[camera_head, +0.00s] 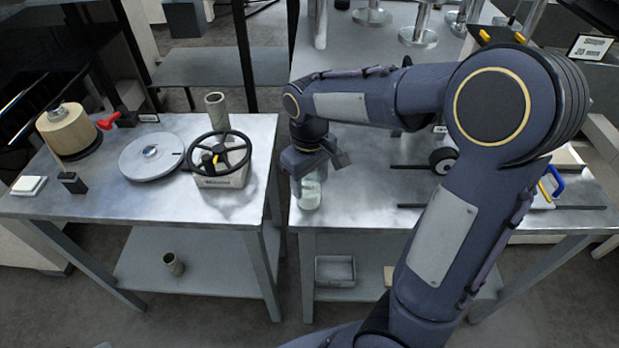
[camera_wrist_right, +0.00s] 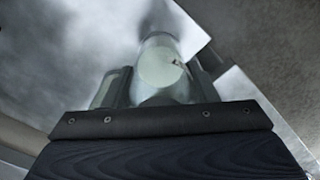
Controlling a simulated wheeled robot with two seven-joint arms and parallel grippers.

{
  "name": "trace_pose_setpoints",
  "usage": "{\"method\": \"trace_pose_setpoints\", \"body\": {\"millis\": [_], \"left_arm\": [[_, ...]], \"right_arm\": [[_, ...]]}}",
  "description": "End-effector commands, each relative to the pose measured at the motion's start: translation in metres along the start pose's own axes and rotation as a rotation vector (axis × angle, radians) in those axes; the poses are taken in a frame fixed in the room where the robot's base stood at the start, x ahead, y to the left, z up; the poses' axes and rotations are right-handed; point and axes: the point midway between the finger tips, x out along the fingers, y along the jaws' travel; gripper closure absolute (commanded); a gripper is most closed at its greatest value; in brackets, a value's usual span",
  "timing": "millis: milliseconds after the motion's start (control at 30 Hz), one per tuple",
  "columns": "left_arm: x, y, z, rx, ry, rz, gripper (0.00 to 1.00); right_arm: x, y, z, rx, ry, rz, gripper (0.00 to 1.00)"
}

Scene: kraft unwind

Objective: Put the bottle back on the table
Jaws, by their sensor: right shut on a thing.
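A pale, translucent bottle (camera_head: 310,190) is at the left end of the right metal table (camera_head: 345,205), close to its front left corner. My right gripper (camera_head: 311,172) reaches down over the bottle and is shut on its upper part. The bottle looks upright; I cannot tell whether its base touches the table top. In the right wrist view the round pale bottle (camera_wrist_right: 160,62) sits between the two fingers of the right gripper (camera_wrist_right: 160,88). My left gripper is not in view.
The left metal table (camera_head: 120,195) holds a handwheel on a box (camera_head: 220,158), a grey disc (camera_head: 151,156), a kraft roll (camera_head: 69,131) and a cardboard tube (camera_head: 217,110). A gap separates the tables. Dark rods and a small wheel (camera_head: 443,160) lie right of the bottle.

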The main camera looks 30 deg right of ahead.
Motion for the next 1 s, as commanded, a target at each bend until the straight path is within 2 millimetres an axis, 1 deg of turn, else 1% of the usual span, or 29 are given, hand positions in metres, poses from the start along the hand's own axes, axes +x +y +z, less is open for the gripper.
{"method": "trace_pose_setpoints", "body": {"millis": [100,133,267,533,667,767,1000], "left_arm": [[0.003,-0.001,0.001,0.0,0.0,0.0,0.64],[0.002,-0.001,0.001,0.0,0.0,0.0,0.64],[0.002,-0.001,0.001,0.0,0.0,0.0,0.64],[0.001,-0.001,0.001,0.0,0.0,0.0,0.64],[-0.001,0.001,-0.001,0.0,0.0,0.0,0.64],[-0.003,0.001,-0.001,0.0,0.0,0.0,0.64],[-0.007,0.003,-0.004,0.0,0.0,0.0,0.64]], "right_arm": [[0.004,0.0,0.0,0.0,0.0,0.0,0.84],[0.004,0.0,0.0,0.0,0.0,0.0,0.44],[0.003,0.0,0.0,0.0,-0.001,0.0,0.27],[0.003,0.0,0.0,0.0,0.0,0.0,0.26],[-0.006,0.0,-0.001,0.0,0.003,0.0,0.26],[-0.021,0.0,-0.001,-0.001,0.005,0.0,0.26],[-0.074,0.0,-0.001,-0.001,0.005,0.001,0.26]]}}
